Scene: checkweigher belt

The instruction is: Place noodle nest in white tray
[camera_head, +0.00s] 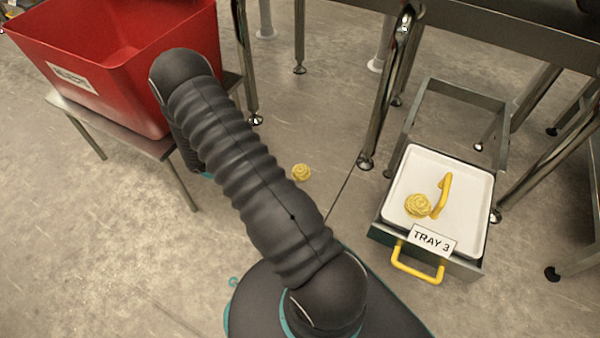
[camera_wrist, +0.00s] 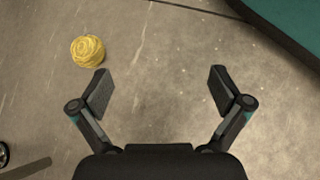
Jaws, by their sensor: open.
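A yellow noodle nest (camera_head: 301,172) lies on the concrete floor, just right of my arm in the head view. It also shows in the wrist view (camera_wrist: 88,51), at the upper left, beyond and left of my left finger. My gripper (camera_wrist: 160,92) is open and empty, with bare floor between its fingers. In the head view my gripper is hidden behind my arm. The white tray (camera_head: 466,185) sits in a metal drawer frame at the right, labelled TRAY 3. Another noodle nest (camera_head: 418,205) lies in the tray, beside a yellow curved piece (camera_head: 444,190).
A red bin (camera_head: 130,70) with a white label stands on a low table (camera_head: 150,146) at the upper left. A yellow handle (camera_head: 418,271) sticks out from the tray's front. Metal legs (camera_head: 386,90) of a frame stand behind the tray. Floor around the loose nest is clear.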

